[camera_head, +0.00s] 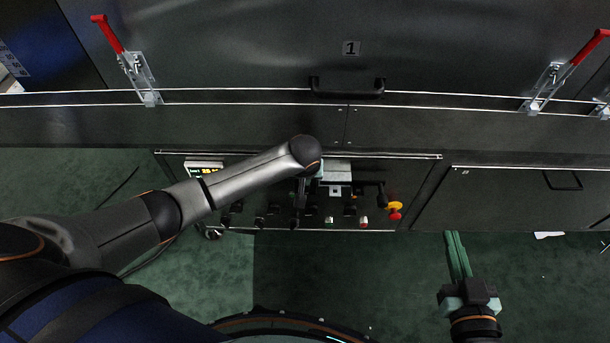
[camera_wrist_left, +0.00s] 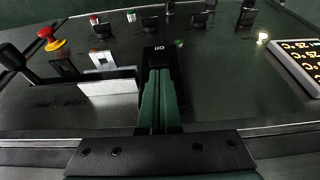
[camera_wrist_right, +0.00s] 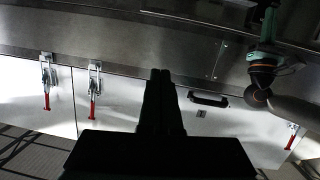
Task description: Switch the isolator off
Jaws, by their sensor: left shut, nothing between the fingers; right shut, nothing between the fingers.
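The control panel (camera_head: 275,215) has a red-and-yellow knob (camera_head: 395,210) at its right end; this knob also shows in the left wrist view (camera_wrist_left: 47,40). A black lever handle (camera_wrist_left: 15,60) is beside it. A black switch plate (camera_wrist_left: 160,52) with an upside-down "Off" label lies just past my left fingertips. Which control is the isolator, I cannot tell. My left gripper (camera_wrist_left: 160,75) is shut and empty, close over the panel; contact cannot be told. My arm hides part of the panel in the head view. My right gripper (camera_head: 455,237) is shut and empty, low right of the panel.
Red-handled clamps (camera_head: 109,35) (camera_head: 588,47) and a black door handle (camera_head: 346,87) are on the large door above. A lit display (camera_head: 204,168) is at the panel's left. A grey cabinet (camera_head: 510,200) stands right. Green floor (camera_head: 330,270) is open in front.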

